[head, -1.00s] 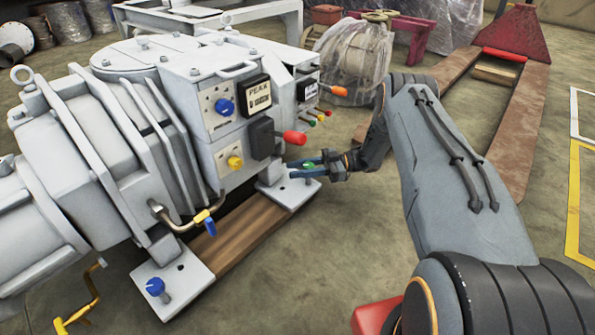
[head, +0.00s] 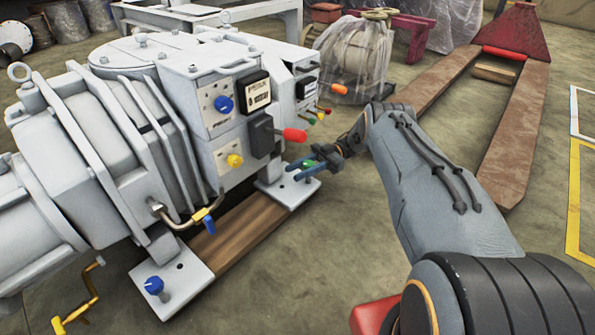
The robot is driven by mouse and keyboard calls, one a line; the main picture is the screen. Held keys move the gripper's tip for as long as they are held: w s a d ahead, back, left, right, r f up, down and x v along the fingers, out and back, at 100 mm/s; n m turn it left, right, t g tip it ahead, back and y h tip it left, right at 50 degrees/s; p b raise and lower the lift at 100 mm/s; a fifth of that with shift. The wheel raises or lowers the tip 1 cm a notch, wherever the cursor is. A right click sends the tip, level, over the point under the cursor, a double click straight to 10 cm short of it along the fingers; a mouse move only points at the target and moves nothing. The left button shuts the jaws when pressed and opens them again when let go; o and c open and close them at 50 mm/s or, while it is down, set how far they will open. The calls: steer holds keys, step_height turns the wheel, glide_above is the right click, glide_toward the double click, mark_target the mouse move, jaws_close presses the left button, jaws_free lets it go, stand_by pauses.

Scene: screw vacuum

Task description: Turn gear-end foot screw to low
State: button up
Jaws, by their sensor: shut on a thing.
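The gear-end foot screw (head: 308,164) shows as a green head above the white foot plate at the right end of the grey machine. My gripper (head: 306,168) is shut on this green head, with its blue-grey fingers reaching in from the right. The fingers hide part of the head, and I cannot make out any low mark or the screw's height. The foot plate (head: 286,192) lies under the fingers.
Another foot screw with a blue head (head: 154,285) stands on the near foot plate. A red-tipped lever (head: 294,135) sticks out of the machine just above my gripper. A blue-handled valve (head: 207,221) juts out at left. The floor in front is clear.

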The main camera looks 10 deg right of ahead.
steer(key=shift+s, duration=0.2)
steer(key=o, duration=1.1)
steer(key=shift+d, duration=0.1)
steer(key=shift+c, duration=0.2)
step_height(320, 180, up, 10)
steer(key=p, duration=0.3)
